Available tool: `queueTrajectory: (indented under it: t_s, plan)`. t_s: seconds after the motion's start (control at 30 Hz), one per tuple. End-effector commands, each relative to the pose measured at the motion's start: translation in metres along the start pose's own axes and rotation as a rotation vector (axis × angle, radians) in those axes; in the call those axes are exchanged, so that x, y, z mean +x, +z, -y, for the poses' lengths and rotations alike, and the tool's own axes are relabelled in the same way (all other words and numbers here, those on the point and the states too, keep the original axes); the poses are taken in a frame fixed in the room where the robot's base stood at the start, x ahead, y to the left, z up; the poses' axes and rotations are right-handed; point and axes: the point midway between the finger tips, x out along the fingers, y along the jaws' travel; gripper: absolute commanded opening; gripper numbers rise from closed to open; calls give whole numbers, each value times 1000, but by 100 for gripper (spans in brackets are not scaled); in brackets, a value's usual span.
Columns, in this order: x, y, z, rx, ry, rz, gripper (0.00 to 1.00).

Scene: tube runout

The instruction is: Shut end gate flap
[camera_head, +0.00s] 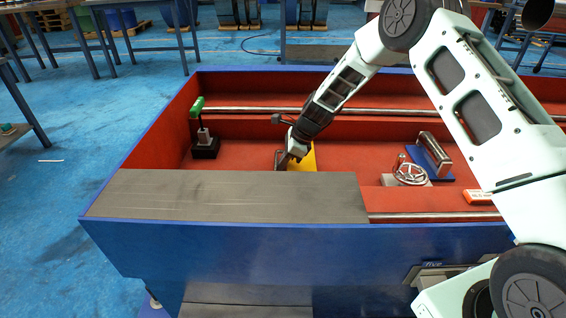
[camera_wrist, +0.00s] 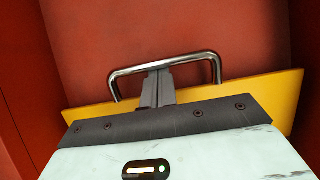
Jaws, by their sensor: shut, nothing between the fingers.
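A yellow plate, which I take for the end gate flap (camera_head: 306,158), shows inside the red trough, partly hidden behind my gripper and wrist. In the wrist view the yellow flap (camera_wrist: 285,95) spans most of the picture, with red walls at both sides. A bent metal handle (camera_wrist: 128,71) arches beyond the fingers. My gripper (camera_head: 283,163) is down in the trough by the flap. Its fingers (camera_wrist: 158,82) are shut together and empty, their tips close to the handle's bar. I cannot tell whether they touch it, nor the flap's exact angle.
A green-topped lever (camera_head: 197,107) on a black base stands left in the trough (camera_head: 240,155). A handwheel (camera_head: 411,173) and a metal roller (camera_head: 436,150) on a blue bracket are to the right. A grey cover (camera_head: 230,196) lies in front; a metal rail (camera_head: 250,109) runs behind.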

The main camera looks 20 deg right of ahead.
Motion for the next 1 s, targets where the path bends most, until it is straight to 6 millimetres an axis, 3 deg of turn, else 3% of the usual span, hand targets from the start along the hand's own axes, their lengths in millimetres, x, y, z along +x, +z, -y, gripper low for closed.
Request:
queueTrajectory:
  t_s: [0.67, 1.0]
  plan:
    - [-15, 2, 0, 2, -1, 133, 0]
    - [-40, 1, 1, 9, -1, 369, 0]
